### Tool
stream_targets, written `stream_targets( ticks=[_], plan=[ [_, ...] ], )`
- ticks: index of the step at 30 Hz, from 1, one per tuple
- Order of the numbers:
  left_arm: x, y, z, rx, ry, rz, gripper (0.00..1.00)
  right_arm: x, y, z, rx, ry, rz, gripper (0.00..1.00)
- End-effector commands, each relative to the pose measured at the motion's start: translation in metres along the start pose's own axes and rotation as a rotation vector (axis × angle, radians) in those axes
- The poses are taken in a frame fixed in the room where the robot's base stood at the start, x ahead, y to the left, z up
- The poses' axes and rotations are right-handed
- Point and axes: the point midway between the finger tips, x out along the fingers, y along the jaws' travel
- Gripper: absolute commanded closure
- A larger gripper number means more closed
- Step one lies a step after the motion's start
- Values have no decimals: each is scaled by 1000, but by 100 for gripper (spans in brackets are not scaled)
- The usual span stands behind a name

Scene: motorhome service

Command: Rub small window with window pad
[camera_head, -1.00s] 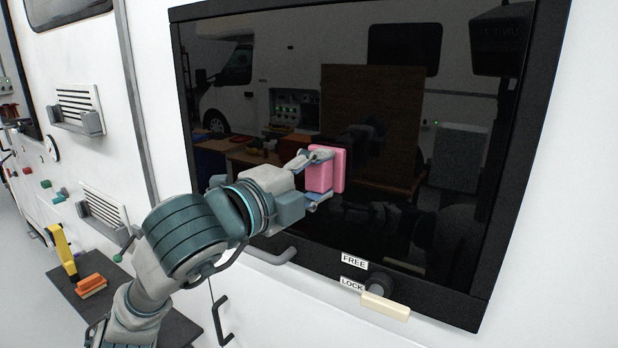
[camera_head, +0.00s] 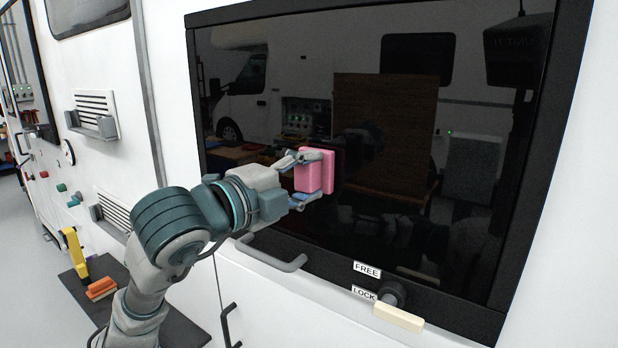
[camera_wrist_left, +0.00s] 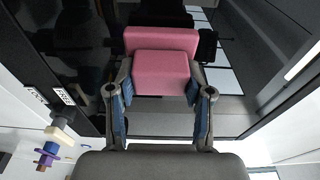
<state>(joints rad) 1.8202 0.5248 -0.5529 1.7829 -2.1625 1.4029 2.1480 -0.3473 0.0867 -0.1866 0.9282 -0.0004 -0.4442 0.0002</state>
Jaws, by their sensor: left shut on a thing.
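The window (camera_head: 400,145) is a dark, glossy pane in a black frame on the white motorhome wall, and it mirrors the scene. My left gripper (camera_head: 305,178) is shut on the pink window pad (camera_head: 318,170), in front of the left-middle part of the pane. The pad's far side faces the glass; whether it touches cannot be told. In the left wrist view the pad (camera_wrist_left: 162,70) sits between the two fingers of the gripper (camera_wrist_left: 158,95), with the dark glass beyond. My right gripper does not show.
Below the window are a grey handle (camera_head: 272,258), a dark knob (camera_head: 391,292) with FREE and LOCK labels, and a cream block (camera_head: 399,317). A dark shelf (camera_head: 185,328) at lower left bears an orange brush (camera_head: 102,289) and a yellow tool (camera_head: 76,255). Vents (camera_head: 97,112) jut from the wall.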

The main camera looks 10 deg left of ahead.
Motion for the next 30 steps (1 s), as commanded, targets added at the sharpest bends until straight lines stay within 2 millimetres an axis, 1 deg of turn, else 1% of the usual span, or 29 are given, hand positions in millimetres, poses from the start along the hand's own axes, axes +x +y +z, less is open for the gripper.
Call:
stream_targets(
  ticks=[3, 9, 15, 26, 30],
  plan=[
    [-13, 1, -2, 1, 1, -4, 100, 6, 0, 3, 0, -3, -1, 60],
    [-36, 0, -6, 1, 2, -4, 100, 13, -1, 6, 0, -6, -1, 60],
    [-53, 1, -9, 2, 1, -3, 100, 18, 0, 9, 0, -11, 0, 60],
    [-56, 0, -9, 1, 1, -2, 100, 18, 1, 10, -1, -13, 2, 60],
    [-62, 0, -10, 1, 1, -4, 100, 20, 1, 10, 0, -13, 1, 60]
  ],
)
